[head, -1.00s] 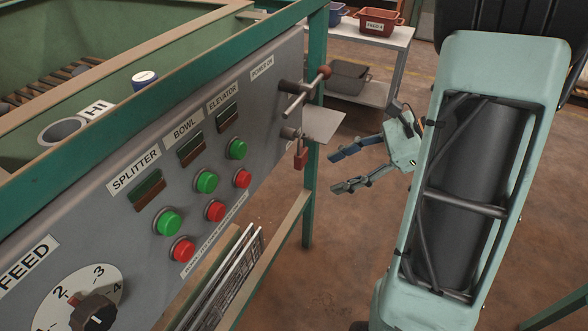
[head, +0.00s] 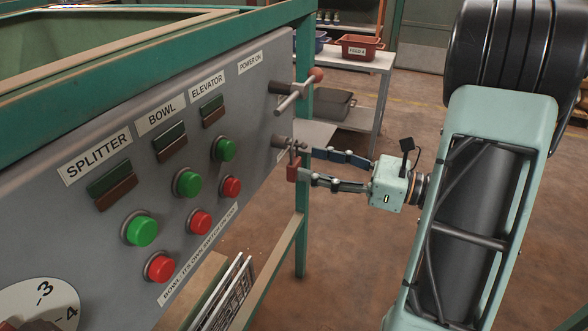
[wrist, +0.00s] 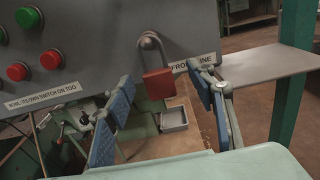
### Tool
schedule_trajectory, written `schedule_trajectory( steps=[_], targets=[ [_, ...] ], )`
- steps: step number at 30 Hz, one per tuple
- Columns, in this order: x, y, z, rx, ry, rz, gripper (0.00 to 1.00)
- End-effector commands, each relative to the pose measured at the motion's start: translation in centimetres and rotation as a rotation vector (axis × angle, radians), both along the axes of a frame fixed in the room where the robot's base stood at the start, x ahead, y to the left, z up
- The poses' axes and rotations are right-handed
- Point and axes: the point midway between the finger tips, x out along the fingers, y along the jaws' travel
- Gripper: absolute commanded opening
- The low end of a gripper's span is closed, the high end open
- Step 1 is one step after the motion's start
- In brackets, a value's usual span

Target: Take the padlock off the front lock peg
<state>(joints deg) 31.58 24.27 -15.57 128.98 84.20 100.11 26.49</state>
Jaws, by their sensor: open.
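The red padlock (wrist: 159,84) hangs by its grey shackle from the front lock peg (wrist: 149,41) on the grey panel in the wrist view. In the head view the padlock (head: 293,170) hangs below the peg (head: 281,142) near the panel's right end. My gripper (head: 305,163) is open, with its fingers pointing left at the padlock. In the wrist view the padlock shows between and beyond the two blue-padded fingers (wrist: 160,115). I cannot tell whether a finger touches it.
The panel (head: 215,120) carries red and green buttons left of the padlock and a lever handle (head: 297,91) above it. A grey shelf plate (wrist: 262,67) sticks out to the right. A green post (head: 303,220) stands beside the panel. Open floor lies to the right.

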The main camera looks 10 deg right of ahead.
Motion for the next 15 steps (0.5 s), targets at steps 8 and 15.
schedule_trajectory(
  steps=[8, 15],
  targets=[
    [1.8, 3.6, -0.3, -0.001, -0.001, 0.005, 0.51],
    [2.5, 4.4, -0.1, 0.0, 0.0, 0.0, 0.51]
  ],
)
